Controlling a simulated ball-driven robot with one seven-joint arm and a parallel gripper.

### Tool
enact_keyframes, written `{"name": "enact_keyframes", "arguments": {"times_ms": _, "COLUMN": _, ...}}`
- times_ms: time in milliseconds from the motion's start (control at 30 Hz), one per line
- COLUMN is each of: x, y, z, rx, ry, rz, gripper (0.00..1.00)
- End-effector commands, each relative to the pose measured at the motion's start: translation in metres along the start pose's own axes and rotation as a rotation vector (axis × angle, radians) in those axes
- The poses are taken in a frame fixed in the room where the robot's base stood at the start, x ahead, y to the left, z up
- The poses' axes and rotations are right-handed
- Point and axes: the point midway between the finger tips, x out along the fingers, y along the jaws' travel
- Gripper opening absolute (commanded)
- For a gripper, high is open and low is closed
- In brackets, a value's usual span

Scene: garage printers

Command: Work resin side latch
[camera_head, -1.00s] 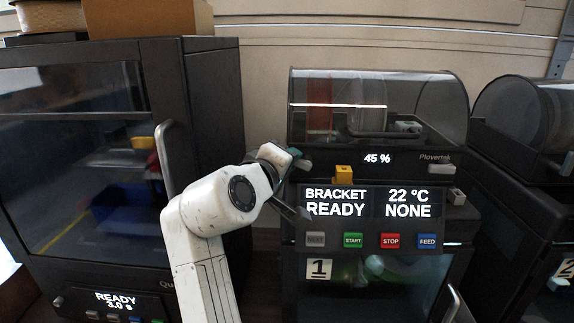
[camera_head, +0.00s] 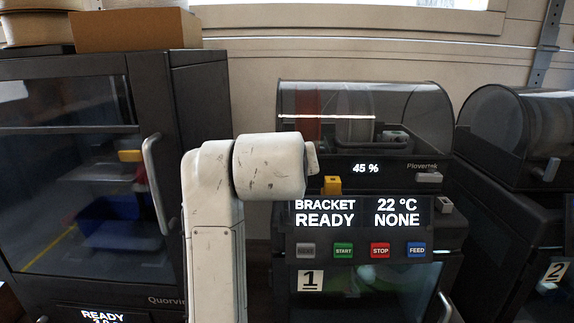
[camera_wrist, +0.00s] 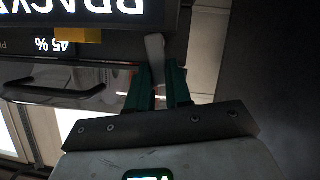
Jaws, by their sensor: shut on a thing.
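A pale grey lever-like piece (camera_wrist: 155,47), apparently the side latch, shows in the wrist view beside the dark printer's display panel. My gripper (camera_wrist: 163,72) has its green fingers shut on the near end of this piece. In the head view my white arm stands in front of the left edge of the Plovertek printer (camera_head: 290,262) and hides my fingers and the held piece. The printer's display (camera_head: 364,212) reads BRACKET READY, 22 °C, NONE, and the small readout above it says 45 %. Which printer is the resin one cannot be told from the labels.
A yellow block (camera_head: 332,185) sits just above the display, close to my arm. A dark glass-doored cabinet (camera_head: 190,100) with a grey handle (camera_head: 154,185) stands at left. Another printer (camera_head: 510,180) stands at right. A narrow gap separates the cabinet and the Plovertek printer.

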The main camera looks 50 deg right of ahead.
Motion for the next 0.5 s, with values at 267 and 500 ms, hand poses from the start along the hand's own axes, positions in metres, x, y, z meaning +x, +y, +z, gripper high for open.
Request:
{"name": "enact_keyframes", "arguments": {"times_ms": 267, "x": 0.0012, "y": 0.0048, "z": 0.0033, "rx": 0.123, "ry": -0.008, "rz": -0.052, "gripper": 0.0}}
{"name": "enact_keyframes", "arguments": {"times_ms": 500, "x": 0.0013, "y": 0.0064, "z": 0.0037, "rx": 0.163, "ry": -0.008, "rz": -0.069, "gripper": 0.0}}
